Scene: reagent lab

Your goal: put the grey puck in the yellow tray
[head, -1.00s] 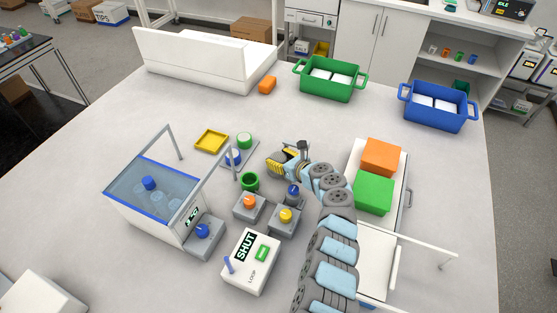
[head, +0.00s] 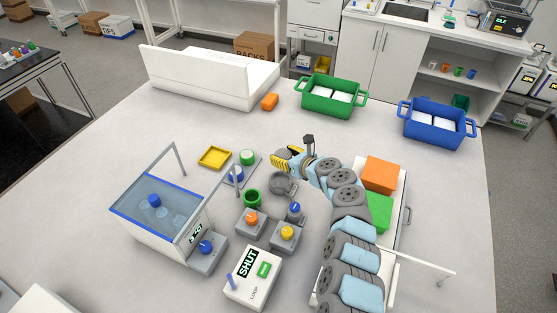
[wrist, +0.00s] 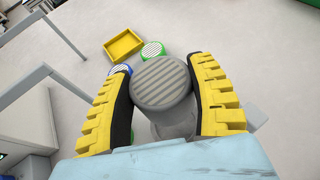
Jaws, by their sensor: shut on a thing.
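The grey puck (wrist: 160,84), with a ribbed top, sits between the two yellow fingers of my gripper (wrist: 162,68) in the wrist view. The fingers are shut on its sides. In the head view my gripper (head: 287,160) is above the table, and the puck is hidden or too small to make out there. The yellow tray (head: 201,160) is a shallow square tray to the left of my gripper. It looks empty, and it also shows at the top of the wrist view (wrist: 108,47).
A green puck (head: 247,157) and a blue puck (head: 236,174) sit between tray and gripper. A grey round holder (head: 283,185) is below my gripper, near a green cup (head: 252,199). A glass-sided bath (head: 160,215) with a raised rail stands at left.

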